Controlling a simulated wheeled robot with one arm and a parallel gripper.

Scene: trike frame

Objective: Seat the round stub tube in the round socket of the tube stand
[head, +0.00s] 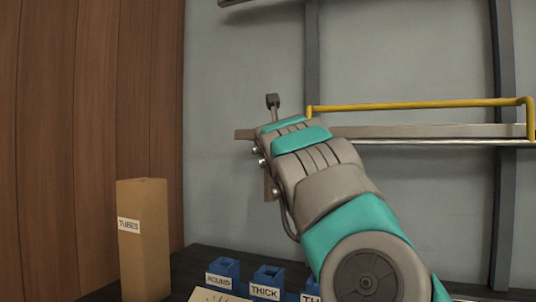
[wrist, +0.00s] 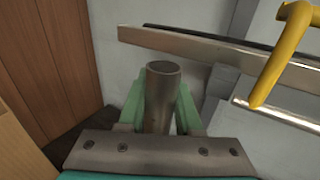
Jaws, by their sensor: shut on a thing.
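The round stub tube (wrist: 163,80), a grey-brown cylinder with a flat round end, stands between the two green fingers of my gripper (wrist: 160,100) in the wrist view. My gripper is shut on it. A blue open-topped holder labelled ROUND (head: 222,270) stands low in the head view. Beside it is a blue holder labelled THICK (head: 267,283). A third is partly hidden by my arm. I cannot tell whether these belong to the tube stand.
A tall cardboard carton labelled TUBES (head: 144,235) stands at the lower left. A yellow rail (head: 420,104) runs above a grey beam (head: 440,132) at the right. Dark upright posts (head: 503,200) stand against the wall. Bare wall lies left of my arm.

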